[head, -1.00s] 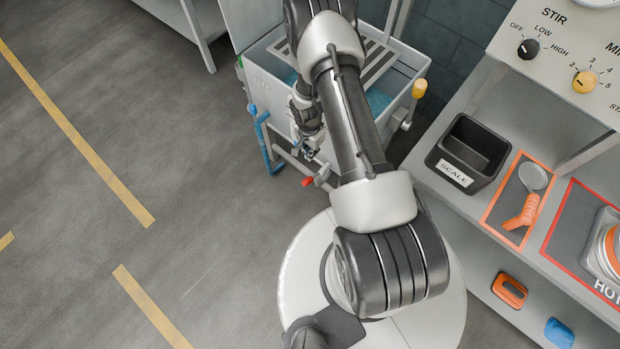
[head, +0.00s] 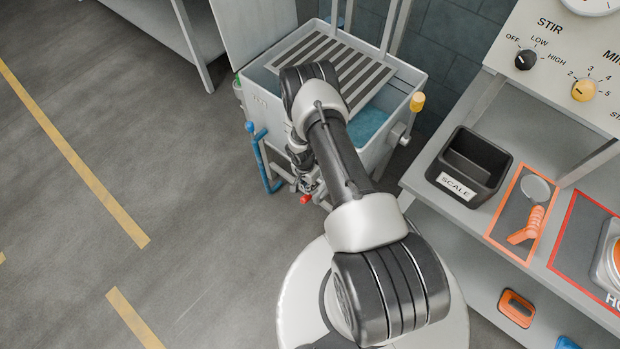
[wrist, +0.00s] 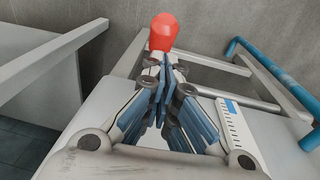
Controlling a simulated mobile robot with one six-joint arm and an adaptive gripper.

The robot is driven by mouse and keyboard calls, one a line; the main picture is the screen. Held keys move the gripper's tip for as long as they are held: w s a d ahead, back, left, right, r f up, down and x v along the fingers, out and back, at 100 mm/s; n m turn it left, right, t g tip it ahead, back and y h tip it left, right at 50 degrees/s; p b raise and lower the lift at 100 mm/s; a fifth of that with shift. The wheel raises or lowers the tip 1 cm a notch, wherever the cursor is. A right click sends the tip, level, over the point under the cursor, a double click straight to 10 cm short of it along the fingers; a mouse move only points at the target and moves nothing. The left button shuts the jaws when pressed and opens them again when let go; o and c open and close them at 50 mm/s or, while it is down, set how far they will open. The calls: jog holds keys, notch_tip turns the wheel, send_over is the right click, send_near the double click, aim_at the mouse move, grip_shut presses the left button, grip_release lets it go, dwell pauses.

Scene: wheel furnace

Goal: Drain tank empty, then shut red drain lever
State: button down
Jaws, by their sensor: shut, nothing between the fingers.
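The grey tank (head: 258,104) stands at the back centre of the head view, with blue liquid (head: 368,124) showing beside a slatted grate. The red drain lever (head: 306,198) shows low on the tank's front; in the wrist view its red knob (wrist: 163,31) is just beyond my fingertips. My gripper (head: 308,184) is shut and empty, close to the lever; its closed fingers also show in the wrist view (wrist: 162,66). I cannot tell whether the fingers touch the lever. Its stem is mostly hidden by my gripper.
A marked white and blue strip (wrist: 235,128) is beside my fingers. A bench with a black scale bin (head: 470,165) stands right. Floor at left is clear.

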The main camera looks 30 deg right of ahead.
jog(key=shift+a+f, duration=0.15)
jog(key=shift+f, duration=0.1)
jog(key=shift+s, duration=0.1)
